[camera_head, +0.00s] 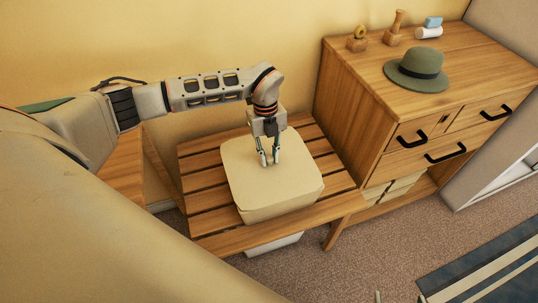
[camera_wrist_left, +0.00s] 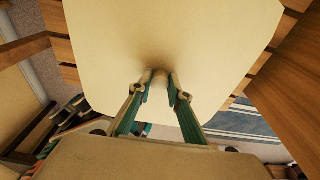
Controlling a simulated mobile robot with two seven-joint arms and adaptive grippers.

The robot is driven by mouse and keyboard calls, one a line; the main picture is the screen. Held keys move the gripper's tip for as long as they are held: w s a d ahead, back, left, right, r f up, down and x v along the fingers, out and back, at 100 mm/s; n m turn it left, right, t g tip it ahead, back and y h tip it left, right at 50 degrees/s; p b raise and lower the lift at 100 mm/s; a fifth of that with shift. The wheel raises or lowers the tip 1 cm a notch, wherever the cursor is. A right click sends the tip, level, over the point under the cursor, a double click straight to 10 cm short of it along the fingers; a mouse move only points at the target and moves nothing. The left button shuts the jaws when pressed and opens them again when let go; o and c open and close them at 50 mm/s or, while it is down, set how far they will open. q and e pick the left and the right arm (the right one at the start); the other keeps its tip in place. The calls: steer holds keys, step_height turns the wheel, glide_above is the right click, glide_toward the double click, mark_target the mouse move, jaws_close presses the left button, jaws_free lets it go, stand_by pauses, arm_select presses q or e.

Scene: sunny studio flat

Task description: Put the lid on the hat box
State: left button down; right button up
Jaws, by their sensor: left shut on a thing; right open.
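The cream lid (camera_head: 250,172), squarish with rounded corners, is over the slatted wooden bench. It also fills the upper middle of the left wrist view (camera_wrist_left: 160,30). My left gripper (camera_head: 268,162) points down at the lid's middle and is shut on its small knob (camera_wrist_left: 160,76). The lid covers whatever is under it, so I cannot clearly tell the hat box from the lid or whether they touch. Of my right gripper (camera_head: 398,297), only what look like fingertips show at the bottom edge of the head view, apart and empty.
The slatted bench (camera_head: 205,196) has bare slats around the lid. A wooden dresser (camera_head: 345,100) stands close on the right, with a green hat (camera_head: 418,70) and small wooden things on top. A white container (camera_head: 275,243) is under the bench. A striped rug (camera_head: 490,275) lies at lower right.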

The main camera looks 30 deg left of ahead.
arm_select(q)
steer(key=shift+p, duration=0.3)
stand_by(0.6)
steer(key=c, duration=1.8)
jaws_free()
steer(key=shift+o, duration=0.4)
steer(key=o, duration=0.4)
steer(key=shift+r, duration=0.1)
